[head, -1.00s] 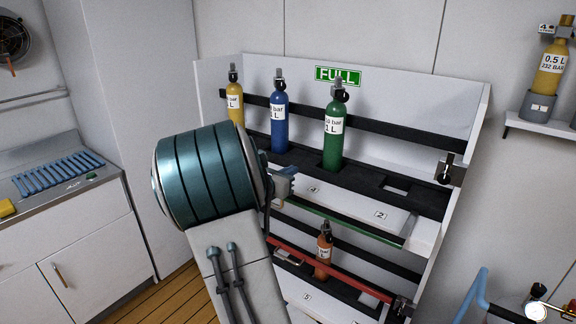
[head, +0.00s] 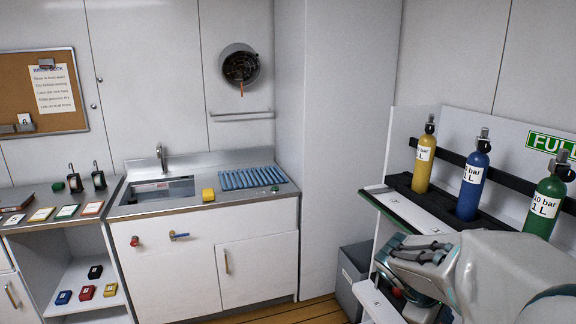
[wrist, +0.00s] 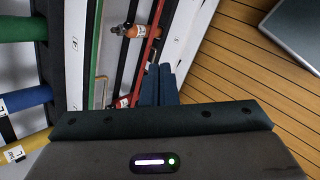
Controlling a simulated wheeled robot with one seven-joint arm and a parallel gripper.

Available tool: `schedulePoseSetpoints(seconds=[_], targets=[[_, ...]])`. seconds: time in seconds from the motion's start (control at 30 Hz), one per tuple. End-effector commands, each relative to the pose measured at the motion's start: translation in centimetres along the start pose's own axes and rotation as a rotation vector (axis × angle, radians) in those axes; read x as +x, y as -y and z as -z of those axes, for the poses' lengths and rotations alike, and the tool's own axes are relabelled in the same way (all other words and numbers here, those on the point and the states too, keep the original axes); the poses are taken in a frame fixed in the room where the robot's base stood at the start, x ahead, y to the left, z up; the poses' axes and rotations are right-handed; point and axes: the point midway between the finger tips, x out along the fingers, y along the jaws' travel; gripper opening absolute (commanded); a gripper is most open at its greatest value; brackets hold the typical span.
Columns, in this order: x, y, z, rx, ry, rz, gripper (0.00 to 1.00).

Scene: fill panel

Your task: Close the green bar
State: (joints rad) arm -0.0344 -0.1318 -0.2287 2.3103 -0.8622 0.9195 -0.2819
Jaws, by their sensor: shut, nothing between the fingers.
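The green bar (wrist: 93,50) runs up and down in the wrist view, left of my gripper and apart from it. In the head view only a thin dark-green edge shows at the upper shelf's left end, and my arm hides the rest. My gripper (wrist: 160,72) shows in the wrist view as dark fingers, shut and empty, close to the red bar (wrist: 149,45). In the head view my arm covers the lower right and the fingertips cannot be made out.
Yellow (head: 424,160), blue (head: 472,180) and green (head: 545,203) cylinders stand on the upper shelf (head: 408,207). An orange cylinder (wrist: 130,31) lies beyond the red bar in the wrist view. A grey bin (head: 352,275) stands left of the rack. A sink counter (head: 215,200) is farther left.

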Motion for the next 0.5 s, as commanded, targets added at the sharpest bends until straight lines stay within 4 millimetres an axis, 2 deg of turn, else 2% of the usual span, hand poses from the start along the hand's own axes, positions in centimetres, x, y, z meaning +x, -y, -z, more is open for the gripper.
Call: schedulePoseSetpoints(seconds=[0.1,0.3,0.4,0.5], targets=[[-2.7,4.3,0.5,0.184,-0.113,0.127,0.0],[-7.4,11.1,1.7,0.46,-0.264,0.36,0.0],[-9.4,13.6,2.1,0.56,-0.312,0.457,0.0],[-10.8,15.3,2.4,0.628,-0.343,0.528,0.0]])
